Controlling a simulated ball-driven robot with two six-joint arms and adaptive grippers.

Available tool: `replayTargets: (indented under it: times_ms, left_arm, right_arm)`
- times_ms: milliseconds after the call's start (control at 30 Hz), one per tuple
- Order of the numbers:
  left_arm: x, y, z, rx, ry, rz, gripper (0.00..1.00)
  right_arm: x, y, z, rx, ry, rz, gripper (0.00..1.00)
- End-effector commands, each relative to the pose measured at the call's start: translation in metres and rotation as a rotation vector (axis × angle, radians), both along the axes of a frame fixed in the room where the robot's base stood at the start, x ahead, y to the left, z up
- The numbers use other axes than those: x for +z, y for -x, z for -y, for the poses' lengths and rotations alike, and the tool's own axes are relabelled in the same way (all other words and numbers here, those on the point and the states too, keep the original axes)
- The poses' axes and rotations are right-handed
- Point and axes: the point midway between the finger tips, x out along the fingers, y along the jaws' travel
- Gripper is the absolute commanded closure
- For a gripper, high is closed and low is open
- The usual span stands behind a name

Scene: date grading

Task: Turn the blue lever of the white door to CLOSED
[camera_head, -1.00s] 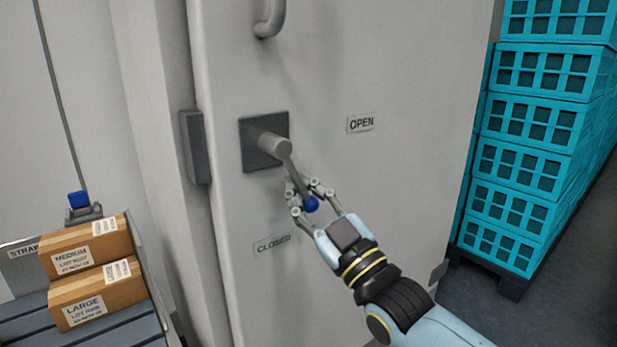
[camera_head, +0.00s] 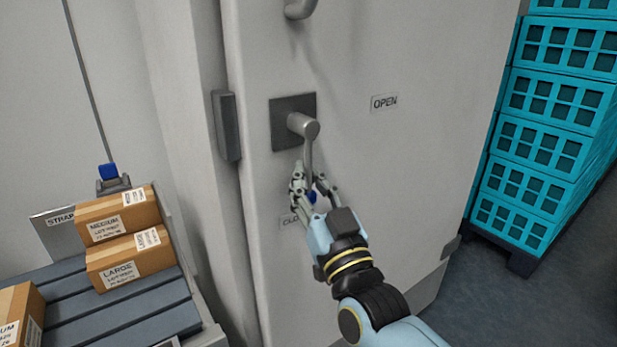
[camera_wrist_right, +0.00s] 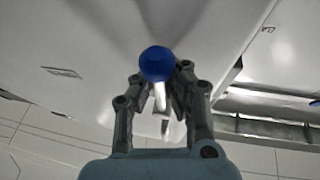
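The white door (camera_head: 400,170) carries a grey square plate with the lever (camera_head: 309,150), a grey bar ending in a blue knob (camera_head: 311,197). The lever points almost straight down, its knob just beside the CLOSED label (camera_head: 288,221), which my gripper partly covers. The OPEN label (camera_head: 384,103) is to the upper right. My right gripper (camera_head: 312,184) has its fingers on both sides of the lever's lower end and appears closed on it. In the right wrist view the blue knob (camera_wrist_right: 157,63) hides part of the fingertips. My left gripper is not in view.
A door handle (camera_head: 299,9) is above the lever plate, and a dark hinge-like block (camera_head: 226,125) is left of it. Cardboard boxes (camera_head: 130,258) lie on a roller conveyor (camera_head: 70,290) at the left. Stacked turquoise crates (camera_head: 545,145) stand at the right.

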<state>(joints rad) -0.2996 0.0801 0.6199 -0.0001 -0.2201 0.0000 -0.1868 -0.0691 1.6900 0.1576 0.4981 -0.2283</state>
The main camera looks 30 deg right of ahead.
Motion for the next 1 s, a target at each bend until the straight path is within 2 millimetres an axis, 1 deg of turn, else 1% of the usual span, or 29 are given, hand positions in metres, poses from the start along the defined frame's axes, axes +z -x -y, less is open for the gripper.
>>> replayTargets:
  times_ms: [267,300,500,533,767,833,933,1000]
  left_arm:
    - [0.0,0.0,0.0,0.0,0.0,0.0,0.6]
    - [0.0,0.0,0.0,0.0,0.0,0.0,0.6]
    - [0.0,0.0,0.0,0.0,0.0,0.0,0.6]
    - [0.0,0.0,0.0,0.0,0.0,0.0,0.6]
    - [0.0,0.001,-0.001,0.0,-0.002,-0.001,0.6]
    - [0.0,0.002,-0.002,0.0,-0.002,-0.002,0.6]
    - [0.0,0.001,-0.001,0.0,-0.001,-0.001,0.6]
    - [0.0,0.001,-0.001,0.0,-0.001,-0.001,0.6]
  right_arm:
    - [-0.001,0.0,0.0,0.001,-0.004,-0.001,1.0]
    - [-0.001,0.0,0.0,0.001,-0.004,-0.001,0.93]
    - [-0.001,0.0,0.0,0.0,-0.003,-0.002,0.67]
    - [-0.001,0.0,0.0,0.001,-0.002,-0.002,0.66]
    - [-0.001,0.0,0.0,0.0,-0.001,-0.001,0.66]
    - [-0.002,0.003,0.0,0.0,-0.001,-0.002,0.66]
    - [-0.007,0.014,-0.002,0.0,-0.004,-0.004,0.66]
    - [-0.013,0.026,-0.003,0.0,-0.003,-0.006,0.66]
